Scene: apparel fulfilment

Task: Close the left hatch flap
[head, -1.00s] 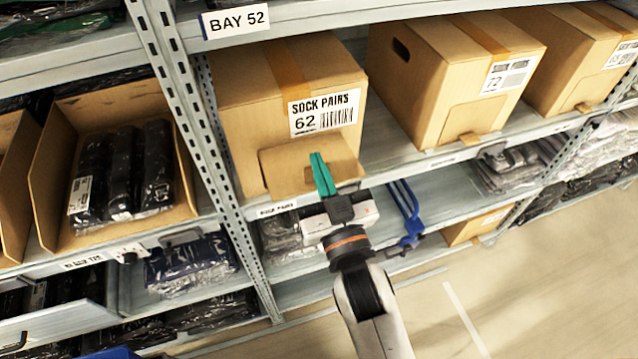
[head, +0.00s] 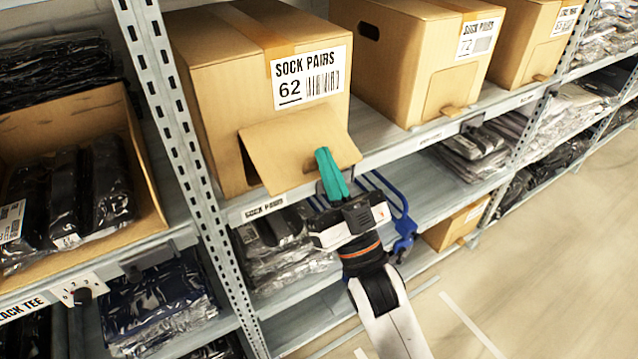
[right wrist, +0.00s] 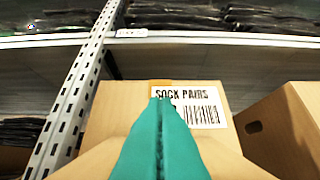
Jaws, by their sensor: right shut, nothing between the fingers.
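The cardboard box labelled SOCK PAIRS 62 (head: 215,100) stands on the shelf; it also shows in the right wrist view (right wrist: 135,108). Its front hatch flap (head: 283,150) stands open, sloping outward and down, with a dark gap at its left side. My right gripper (head: 323,153) has teal fingers shut and empty. Its fingertips overlap the flap's lower right part in the head view; I cannot tell whether they touch. In the right wrist view the shut fingers (right wrist: 160,105) point at the box front and hide part of the label. My left gripper is out of view.
Box 72 (head: 400,60), its hatch lying flat, stands right of the sock box with a narrow gap between. A perforated metal upright (head: 178,125) stands close on the left. The shelf edge (head: 390,150) runs below the boxes. Open floor (head: 560,260) lies right.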

